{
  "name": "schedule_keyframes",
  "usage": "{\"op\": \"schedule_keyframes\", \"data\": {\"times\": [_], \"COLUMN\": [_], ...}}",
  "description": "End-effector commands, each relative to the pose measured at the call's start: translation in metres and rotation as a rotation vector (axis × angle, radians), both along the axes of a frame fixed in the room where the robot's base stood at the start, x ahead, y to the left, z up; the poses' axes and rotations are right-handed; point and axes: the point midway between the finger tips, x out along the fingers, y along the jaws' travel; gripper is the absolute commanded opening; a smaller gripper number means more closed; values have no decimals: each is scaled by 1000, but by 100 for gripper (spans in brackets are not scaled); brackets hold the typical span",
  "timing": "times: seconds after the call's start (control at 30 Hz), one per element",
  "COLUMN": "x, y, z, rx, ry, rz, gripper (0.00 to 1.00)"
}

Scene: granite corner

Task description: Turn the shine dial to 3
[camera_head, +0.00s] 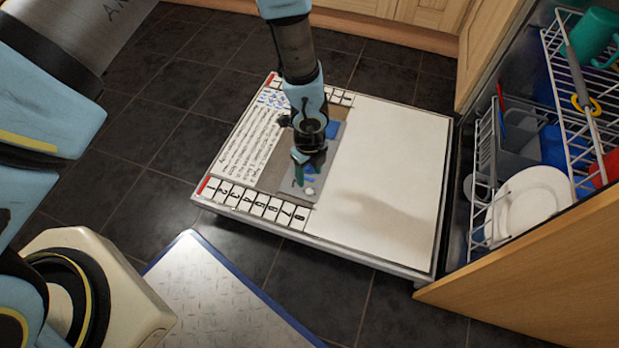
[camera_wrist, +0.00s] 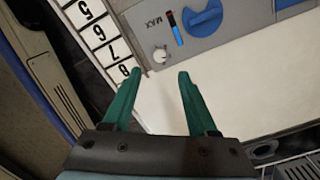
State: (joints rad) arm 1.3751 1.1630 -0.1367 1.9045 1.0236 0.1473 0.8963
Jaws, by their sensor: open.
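The open dishwasher door (camera_head: 385,165) lies flat, with a grey control panel (camera_head: 330,165) on it. In the wrist view the grey panel (camera_wrist: 225,38) carries a blue dial (camera_wrist: 203,18) at the top, beside the word MAX. No shine label is readable. My gripper (camera_wrist: 159,72) has green fingers, spread apart and empty, below the white part in the wrist view. In the head view my gripper (camera_head: 302,172) is over the panel and hides part of it.
Numbered strips (camera_head: 255,205) line the door's near edge; they also show in the wrist view (camera_wrist: 98,35). The dishwasher rack (camera_head: 510,150) with a plate (camera_head: 535,200) and a green mug (camera_head: 592,32) stands right. A metal plate with a blue edge (camera_head: 220,300) lies in front.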

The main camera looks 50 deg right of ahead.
Motion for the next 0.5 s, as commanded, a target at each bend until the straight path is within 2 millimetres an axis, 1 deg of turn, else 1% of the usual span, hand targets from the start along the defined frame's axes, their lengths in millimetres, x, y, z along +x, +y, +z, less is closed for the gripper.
{"op": "schedule_keyframes", "data": {"times": [0.03, 0.1, 0.2, 0.3, 0.5], "x": [0, 0, 0, 0, 0], "y": [0, 0, 0, 0, 0], "z": [12, 20, 28, 31, 31], "rx": [-1, -1, 1, 0, 1], "ry": [1, 0, 0, 1, 1], "rz": [1, 1, 0, 0, 0], "gripper": [58, 58, 58, 58, 58]}}
